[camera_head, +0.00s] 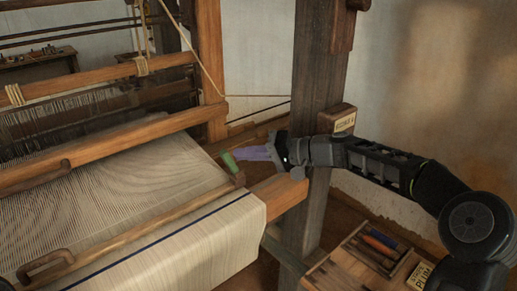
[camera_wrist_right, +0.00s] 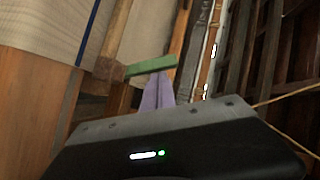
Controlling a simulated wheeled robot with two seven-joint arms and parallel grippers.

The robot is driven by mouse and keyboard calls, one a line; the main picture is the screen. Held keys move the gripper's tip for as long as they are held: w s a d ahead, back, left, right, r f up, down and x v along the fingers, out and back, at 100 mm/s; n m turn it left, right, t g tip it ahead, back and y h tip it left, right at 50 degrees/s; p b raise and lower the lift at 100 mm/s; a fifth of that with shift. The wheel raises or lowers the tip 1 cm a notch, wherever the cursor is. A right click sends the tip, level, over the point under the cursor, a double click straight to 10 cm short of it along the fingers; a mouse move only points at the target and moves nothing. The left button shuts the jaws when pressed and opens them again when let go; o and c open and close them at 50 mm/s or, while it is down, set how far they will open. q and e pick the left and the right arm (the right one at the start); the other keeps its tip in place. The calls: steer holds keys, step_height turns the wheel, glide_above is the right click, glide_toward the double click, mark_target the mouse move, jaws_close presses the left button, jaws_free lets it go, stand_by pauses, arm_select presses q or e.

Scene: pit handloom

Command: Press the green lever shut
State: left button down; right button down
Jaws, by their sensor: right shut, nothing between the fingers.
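The green lever (camera_head: 229,161) sticks up at a tilt from a small wooden block at the right edge of the loom's woven cloth. In the right wrist view the green lever (camera_wrist_right: 150,65) runs from the brown block toward my fingertips. My right gripper (camera_head: 240,154) is shut with nothing between its purple fingers. Its tips are at the lever's upper end, very close to it; I cannot tell whether they touch. In the wrist view the right gripper (camera_wrist_right: 160,80) lies just below the lever's free end. My left gripper is not in view.
A dark upright post (camera_head: 315,90) stands behind my right arm. A wooden tray of tools (camera_head: 350,262) sits at lower right. A wooden handle (camera_head: 45,265) is at lower left.

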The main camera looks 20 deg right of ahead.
steer(key=shift+w+a, duration=0.15)
steer(key=shift+a, duration=0.1)
steer(key=shift+f, duration=0.1)
